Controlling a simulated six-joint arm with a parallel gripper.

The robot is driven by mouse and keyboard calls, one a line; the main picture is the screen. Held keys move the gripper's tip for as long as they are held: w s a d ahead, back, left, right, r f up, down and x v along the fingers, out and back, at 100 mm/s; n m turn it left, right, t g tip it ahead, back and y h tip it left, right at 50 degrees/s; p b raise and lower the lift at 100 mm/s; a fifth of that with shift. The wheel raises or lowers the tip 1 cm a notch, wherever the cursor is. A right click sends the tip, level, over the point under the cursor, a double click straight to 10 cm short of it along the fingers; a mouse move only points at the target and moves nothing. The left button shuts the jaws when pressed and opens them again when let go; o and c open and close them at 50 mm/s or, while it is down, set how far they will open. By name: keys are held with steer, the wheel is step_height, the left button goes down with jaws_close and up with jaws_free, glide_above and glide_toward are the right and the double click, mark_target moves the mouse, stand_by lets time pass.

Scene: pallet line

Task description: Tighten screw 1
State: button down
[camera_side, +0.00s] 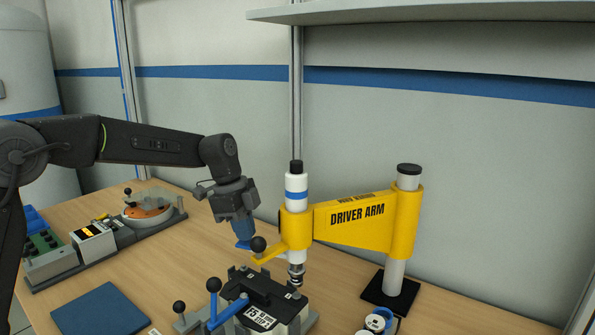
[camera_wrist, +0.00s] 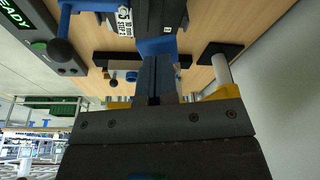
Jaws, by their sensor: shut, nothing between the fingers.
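My gripper (camera_side: 243,241) is shut and empty, its blue fingertips pointing down. In the side view it is just left of the black ball knob (camera_side: 258,244) on the yellow handle of the driver arm (camera_side: 357,222); I cannot tell whether they touch. The white driver (camera_side: 296,190) hangs upright in the driver arm, its tip (camera_side: 296,277) over the back right part of the black and grey fixture (camera_side: 262,297). In the wrist view my gripper (camera_wrist: 157,47) shows its fingers together. Screw 1 cannot be made out in either view.
Blue levers with dark knobs (camera_side: 213,285) stand at the fixture's left. The arm's post (camera_side: 395,277) stands at the right, with small round containers (camera_side: 378,320) in front. A blue mat (camera_side: 103,309) and devices (camera_side: 95,240) lie left. Bare table lies between.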

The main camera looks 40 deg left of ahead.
mark_target(246, 248)
steer(key=shift+a+x, duration=0.2)
steer(key=shift+x, duration=0.75)
steer(key=shift+a+x, duration=0.25)
steer(key=shift+x, duration=0.75)
steer(key=shift+s+f, duration=0.2)
steer(key=shift+f, duration=0.5)
stand_by(0.9)
steer(key=shift+r, duration=0.15)
stand_by(0.9)
steer(key=shift+w+r, duration=0.1)
steer(key=shift+r, duration=4.4)
